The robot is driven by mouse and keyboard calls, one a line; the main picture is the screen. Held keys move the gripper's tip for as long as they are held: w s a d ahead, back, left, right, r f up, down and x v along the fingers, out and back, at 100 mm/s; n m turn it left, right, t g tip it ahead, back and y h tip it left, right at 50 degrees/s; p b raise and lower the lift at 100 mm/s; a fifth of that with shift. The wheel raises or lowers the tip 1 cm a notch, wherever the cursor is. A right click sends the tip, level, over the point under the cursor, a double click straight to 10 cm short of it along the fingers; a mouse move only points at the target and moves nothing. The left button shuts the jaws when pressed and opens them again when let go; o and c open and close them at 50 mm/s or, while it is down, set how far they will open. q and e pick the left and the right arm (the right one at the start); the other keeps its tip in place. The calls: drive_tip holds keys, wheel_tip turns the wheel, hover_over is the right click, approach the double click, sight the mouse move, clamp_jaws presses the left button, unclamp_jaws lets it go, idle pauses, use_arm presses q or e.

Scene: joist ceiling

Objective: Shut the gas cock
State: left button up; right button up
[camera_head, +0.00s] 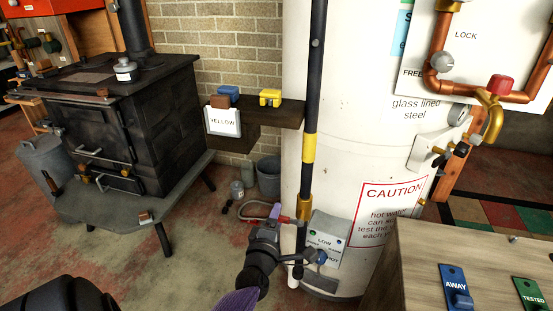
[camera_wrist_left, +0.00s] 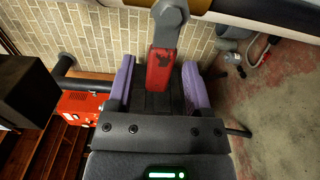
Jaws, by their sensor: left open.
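The gas cock is a brass body (camera_head: 304,207) on the upright black pipe (camera_head: 313,110), in front of the white water heater. Its red lever (camera_head: 285,219) points left from the pipe in the head view. In the left wrist view the red lever (camera_wrist_left: 160,70) hangs from a grey nut (camera_wrist_left: 170,13). My left gripper (camera_head: 275,217) is open at the lever. In the left wrist view its purple fingers (camera_wrist_left: 159,66) stand on either side of the lever, with a gap visible at each side. My right gripper is not in view.
The water heater (camera_head: 375,120) stands close behind the pipe, with a LOW/HOT control box (camera_head: 326,240) near the cock. A wooden bench (camera_head: 415,265) is at the right front. A black stove (camera_head: 150,120) and a shelf (camera_head: 280,111) are to the left.

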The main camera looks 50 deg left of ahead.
use_arm(q)
drive_tip(key=p+v, duration=0.3)
drive_tip(key=v, duration=0.6)
drive_tip(key=shift+s, duration=0.35)
drive_tip(key=shift+d, duration=0.15)
